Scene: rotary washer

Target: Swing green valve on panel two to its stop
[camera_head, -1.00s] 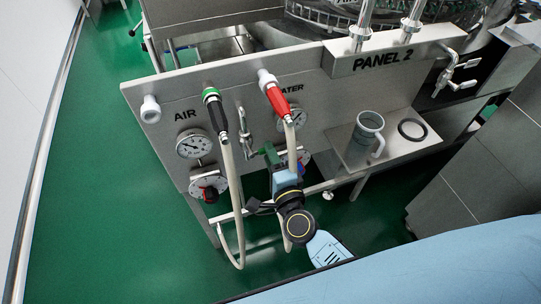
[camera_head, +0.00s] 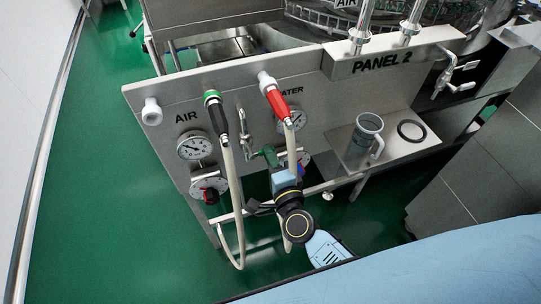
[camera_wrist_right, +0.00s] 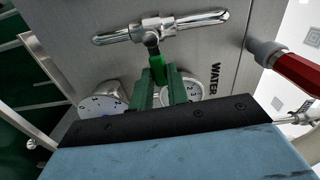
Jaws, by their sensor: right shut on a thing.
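Panel two (camera_head: 230,95) is a steel panel with "PANEL 2", "AIR" and "WATER" lettering. The green valve handle (camera_wrist_right: 157,68) shows in the right wrist view below a chrome pipe fitting (camera_wrist_right: 160,28). My right gripper (camera_wrist_right: 159,82) has its dark green fingers closed around the handle's lower end. In the head view my right gripper (camera_head: 268,155) is at the lower middle of the panel, and the wrist and fingers hide most of the handle. My left gripper is not in view.
An air hose with a green collar (camera_head: 217,115) and a red-fitted water hose (camera_head: 278,103) hang close to my right arm. Gauges (camera_head: 194,147) sit on the panel. A grey mug (camera_head: 367,133) and black ring (camera_head: 411,130) are on the right shelf. Green floor is open at left.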

